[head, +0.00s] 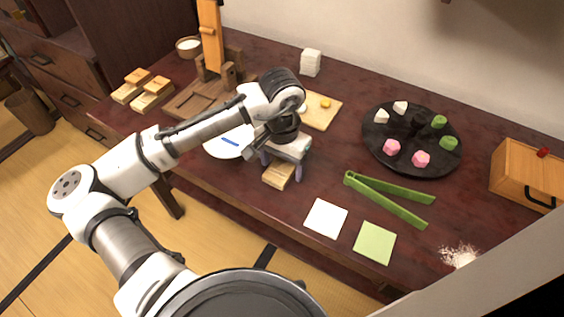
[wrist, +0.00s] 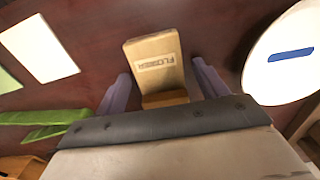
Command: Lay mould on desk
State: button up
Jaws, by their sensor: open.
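A pale wooden mould (head: 275,177) appears to lie flat on the dark red desk (head: 305,187), close to its front edge. In the wrist view the mould (wrist: 153,50) shows its label upward, which seems to read "FLOWER" mirrored. My gripper (head: 281,170) is directly above the mould and open. Its lavender fingers stand on either side of the mould, with a visible gap on each side in the wrist view (wrist: 160,78). The mould's near end is partly hidden by the gripper body there.
A white plate (head: 222,148) with a blue strip is left of the gripper. White and green squares (head: 326,218) (head: 374,243) and green tongs (head: 395,200) lie to the right. Several wooden pieces (head: 152,95) sit far left. A black round tray (head: 385,155) holds sweets.

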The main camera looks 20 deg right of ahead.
aim_at(282, 167)
notch_tip(282, 167, up, 12)
jog(key=shift+r+p, duration=0.15)
jog(key=shift+p, duration=0.2)
